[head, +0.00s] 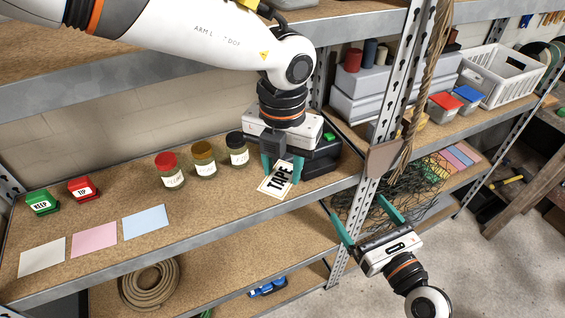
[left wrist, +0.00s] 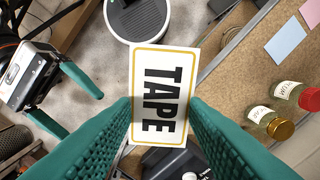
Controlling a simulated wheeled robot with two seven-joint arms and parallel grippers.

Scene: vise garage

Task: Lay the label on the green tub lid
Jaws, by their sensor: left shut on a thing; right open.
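The label (head: 277,180), a white card with a yellow border and the word TAPE, is in my left gripper (head: 278,165). The left wrist view shows the label (left wrist: 158,95) between the two green fingers (left wrist: 160,112), jutting past their tips. In the head view it is in front of a dark device at the shelf's front right. My right gripper (head: 364,218) is open and empty, low in front of the lower right shelf. Tubs with a red lid (head: 446,100) and a blue lid (head: 467,94) stand on the right shelf. I cannot make out a green-lidded tub.
The dark device with a green button (head: 328,137) stands beside the label. Three jars (head: 204,160) are left of it. Green KEEP (head: 41,201) and red TIP (head: 83,188) pieces and several coloured cards (head: 94,238) lie farther left. A metal upright (head: 376,145) and hanging rope divide the shelves.

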